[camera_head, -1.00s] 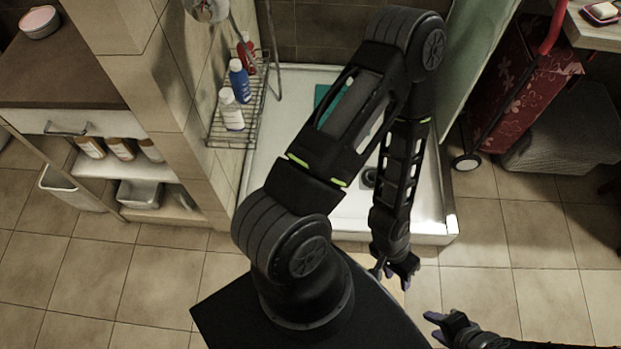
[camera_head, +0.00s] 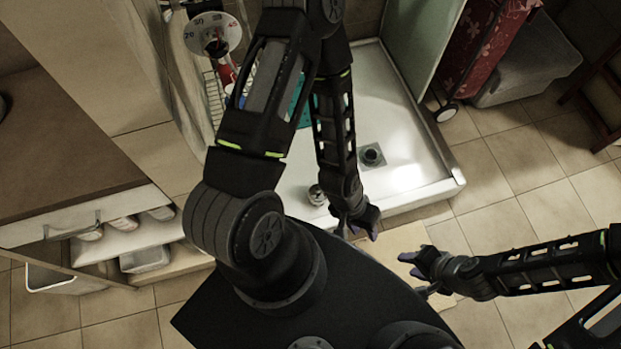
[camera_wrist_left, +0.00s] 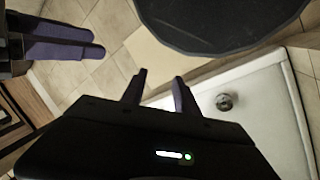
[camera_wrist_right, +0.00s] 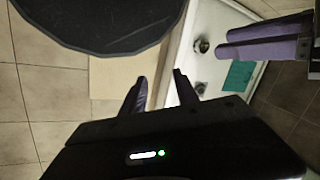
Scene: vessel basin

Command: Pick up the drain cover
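A small round metal piece (camera_head: 316,194), which looks like the drain cover, lies at the front of the white shower tray (camera_head: 405,160), partly beside my left forearm. A dark drain fitting (camera_head: 371,155) sits in the tray floor further back. A round metal piece (camera_wrist_left: 225,101) shows on the tray in the left wrist view; I cannot tell which of the two it is. A dark fitting (camera_wrist_right: 201,46) shows in the right wrist view. My left gripper (camera_head: 358,230) is open and empty before the tray's front edge. My right gripper (camera_head: 412,267) is open and empty to its right.
The tray has a raised rim and a glass panel (camera_head: 425,40) on its right. A wire rack with bottles stands at the left wall. A red trolley (camera_head: 480,50) and grey bin (camera_head: 528,70) stand back right. A cabinet (camera_head: 60,150) is at left.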

